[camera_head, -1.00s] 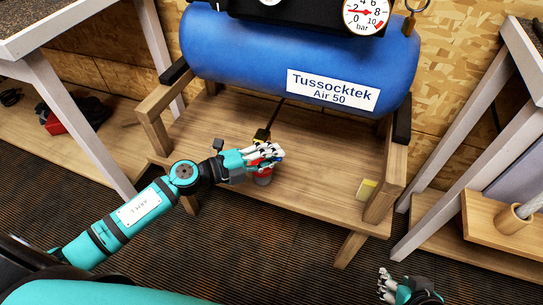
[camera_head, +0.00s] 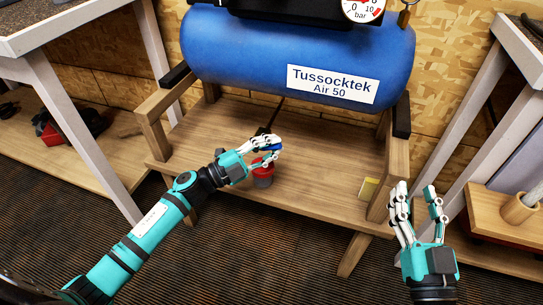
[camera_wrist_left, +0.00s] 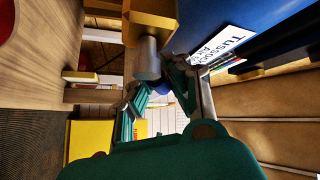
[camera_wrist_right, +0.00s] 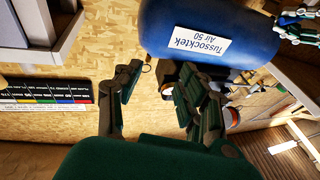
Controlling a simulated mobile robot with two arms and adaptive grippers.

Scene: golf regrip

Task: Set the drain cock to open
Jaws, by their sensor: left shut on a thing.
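The drain cock hangs under the blue tank (camera_head: 300,55). In the left wrist view its brass body (camera_wrist_left: 150,22) and grey stub (camera_wrist_left: 147,60) show close up. A small blue part (camera_head: 265,147), apparently its handle, shows at my left fingers. My left gripper (camera_head: 270,145) is shut around this part; the fingers hide much of it, so the handle's angle is unclear. It also shows in the left wrist view (camera_wrist_left: 165,90). My right gripper (camera_head: 416,195) is open and empty, fingers up, in front of the stand's right end; it also shows in the right wrist view (camera_wrist_right: 160,85).
A yellow block (camera_head: 368,189) lies at the shelf's right. Benches (camera_head: 95,90) flank the stand. The dark floor in front is clear.

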